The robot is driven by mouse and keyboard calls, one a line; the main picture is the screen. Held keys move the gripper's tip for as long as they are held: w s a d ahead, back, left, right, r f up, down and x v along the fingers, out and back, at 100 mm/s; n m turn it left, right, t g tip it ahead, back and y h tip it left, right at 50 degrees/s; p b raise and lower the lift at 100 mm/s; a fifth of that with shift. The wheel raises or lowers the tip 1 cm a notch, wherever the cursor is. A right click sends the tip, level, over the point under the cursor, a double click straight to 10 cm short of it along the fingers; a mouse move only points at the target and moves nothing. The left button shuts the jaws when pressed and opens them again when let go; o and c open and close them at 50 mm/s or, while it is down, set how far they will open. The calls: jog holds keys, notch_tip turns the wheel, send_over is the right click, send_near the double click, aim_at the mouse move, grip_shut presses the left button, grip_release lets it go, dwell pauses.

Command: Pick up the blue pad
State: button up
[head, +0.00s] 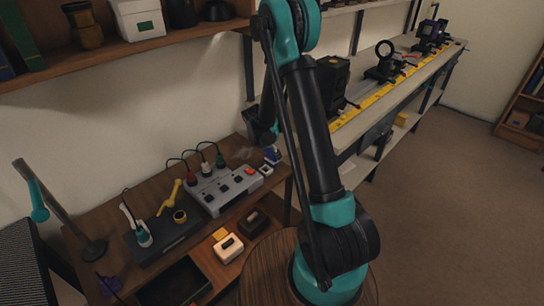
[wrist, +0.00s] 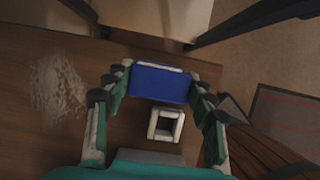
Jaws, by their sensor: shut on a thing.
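The blue pad (wrist: 160,84) is in the wrist view, a flat blue block with a pale strip along its far edge. My gripper (wrist: 157,92) has one finger at each side of it and is shut on it. In the head view the blue pad (head: 272,154) is small, at the right end of the wooden desk, partly hidden by my arm. I cannot tell whether the pad is clear of the desk top.
A small white square frame (wrist: 166,125) lies just nearer than the pad. A grey box with plugs and red buttons (head: 225,188) stands to the left on the desk. A long bench (head: 400,80) with a yellow strip is behind right. Open floor lies at right.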

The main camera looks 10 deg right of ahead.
aim_at(272, 152)
jog(key=shift+r, duration=0.15)
notch_tip(272, 152, up, 20)
dwell(0.4)
